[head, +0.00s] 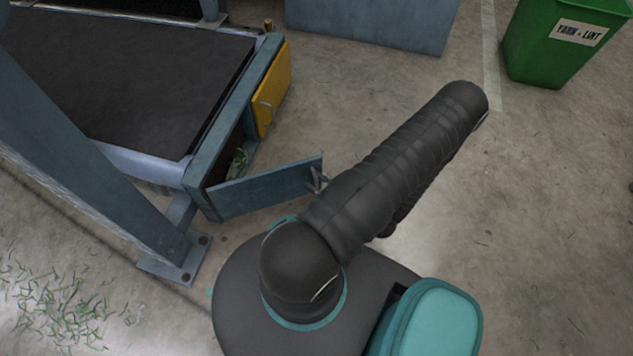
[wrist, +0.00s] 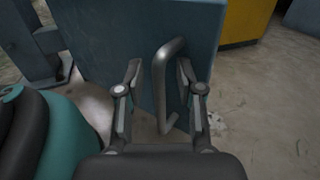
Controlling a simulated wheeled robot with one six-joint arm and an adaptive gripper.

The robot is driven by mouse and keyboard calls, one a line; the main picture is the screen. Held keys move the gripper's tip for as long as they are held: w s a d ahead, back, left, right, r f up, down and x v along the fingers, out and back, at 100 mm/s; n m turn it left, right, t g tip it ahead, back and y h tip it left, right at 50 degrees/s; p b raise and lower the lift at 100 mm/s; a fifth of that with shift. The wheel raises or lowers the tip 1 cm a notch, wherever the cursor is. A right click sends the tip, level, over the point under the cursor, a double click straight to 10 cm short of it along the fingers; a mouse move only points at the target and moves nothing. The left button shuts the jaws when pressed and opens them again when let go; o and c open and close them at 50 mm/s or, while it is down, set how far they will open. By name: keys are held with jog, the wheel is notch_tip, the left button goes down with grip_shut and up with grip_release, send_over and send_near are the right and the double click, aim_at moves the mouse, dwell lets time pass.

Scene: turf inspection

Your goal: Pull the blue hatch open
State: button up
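The blue hatch (head: 265,188) stands swung out from the machine's side frame in the head view, with the dark opening behind it showing. Its face (wrist: 120,35) fills the upper middle of the wrist view. A grey bar handle (wrist: 158,85) sticks out from it. My gripper (wrist: 158,70) is open, with one finger on each side of the handle. In the head view my arm mostly hides the gripper.
A yellow hatch (head: 272,90) with its own handle is shut beside the opening. Green clippings (head: 238,162) show inside. A blue-grey post (head: 95,150) stands at left. A green bin (head: 562,45) stands at back right.

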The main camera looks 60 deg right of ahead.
jog(key=s+a, duration=0.1)
jog(key=s, duration=1.1)
jog(key=shift+a, duration=0.15)
